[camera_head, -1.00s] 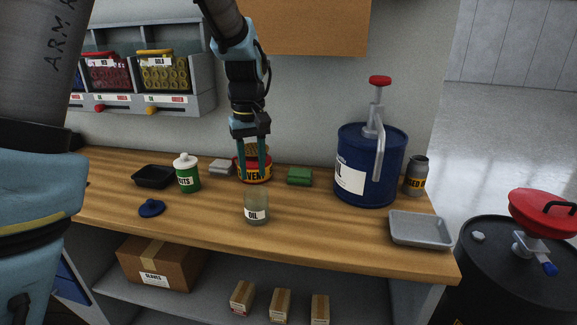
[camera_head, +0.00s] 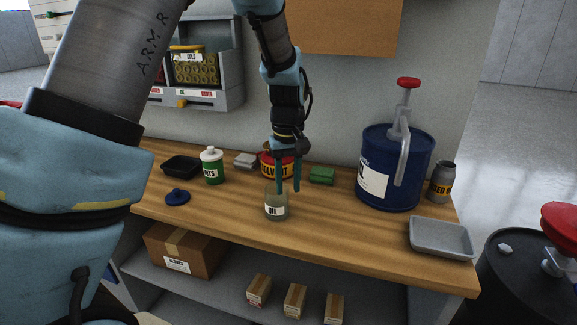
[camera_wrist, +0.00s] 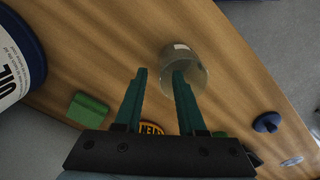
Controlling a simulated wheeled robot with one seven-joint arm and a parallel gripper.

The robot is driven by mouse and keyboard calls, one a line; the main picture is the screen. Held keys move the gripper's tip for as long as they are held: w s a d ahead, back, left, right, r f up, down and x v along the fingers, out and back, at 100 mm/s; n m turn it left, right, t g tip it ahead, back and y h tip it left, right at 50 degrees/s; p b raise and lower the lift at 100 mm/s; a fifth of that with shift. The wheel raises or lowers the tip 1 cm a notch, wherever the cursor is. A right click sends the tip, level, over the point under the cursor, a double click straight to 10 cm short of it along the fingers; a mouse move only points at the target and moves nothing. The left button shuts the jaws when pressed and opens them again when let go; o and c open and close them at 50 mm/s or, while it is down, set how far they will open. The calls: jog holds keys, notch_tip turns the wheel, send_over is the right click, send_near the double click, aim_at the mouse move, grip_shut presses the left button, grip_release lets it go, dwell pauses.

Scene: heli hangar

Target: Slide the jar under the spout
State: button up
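The jar (camera_head: 277,207) is clear glass with a white OIL label and stands upright near the bench front. It also shows in the wrist view (camera_wrist: 190,58). The spout (camera_head: 402,166) is a grey tube bending down from a red-topped pump on the blue oil drum (camera_head: 416,190), to the jar's right; the drum also shows in the wrist view (camera_wrist: 24,38). My gripper (camera_head: 288,189) is open and points down at the jar. In the wrist view one finger of the gripper (camera_wrist: 159,72) overlaps the jar; I cannot tell whether they touch. Nothing is held.
A grey tray (camera_head: 440,238) lies at the right front corner. A green block (camera_head: 322,176), a red-and-yellow can (camera_head: 268,165), a green-and-white canister (camera_head: 212,170), a blue lid (camera_head: 177,197) and a black tray (camera_head: 182,166) are around. Bench between jar and drum is clear.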

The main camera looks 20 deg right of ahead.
aim_at(288, 200)
jog(key=shift+f+p, duration=0.45)
jog(key=shift+f, duration=2.3)
grip_shut()
